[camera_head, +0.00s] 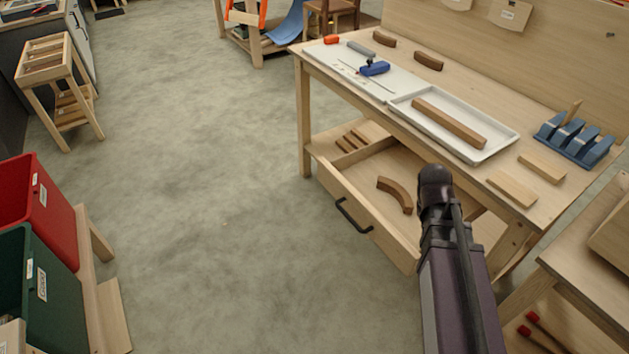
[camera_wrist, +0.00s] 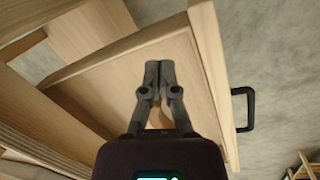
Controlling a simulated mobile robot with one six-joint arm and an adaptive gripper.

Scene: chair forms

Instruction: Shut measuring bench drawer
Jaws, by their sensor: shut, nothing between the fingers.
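The measuring bench (camera_head: 470,78) stands at the right in the head view. Its drawer (camera_head: 392,247) is pulled out, with a black handle (camera_head: 352,216) on its front panel. A brown curved wooden piece (camera_head: 396,192) lies inside. In the wrist view my gripper (camera_wrist: 159,66) is shut and empty, over the drawer's inside. The drawer front (camera_wrist: 209,80) is to the right of the fingers, with the handle (camera_wrist: 249,110) beyond it. Part of the curved piece shows behind the fingers. In the head view my arm hides part of the drawer, and the fingertips cannot be made out.
A white tray (camera_head: 400,101) with a wooden bar, a blue clamp (camera_head: 374,68), a blue rack (camera_head: 574,141) and several wooden pieces are on the bench top. Red (camera_head: 38,205) and green (camera_head: 45,300) bins stand at the left. The floor before the drawer is clear.

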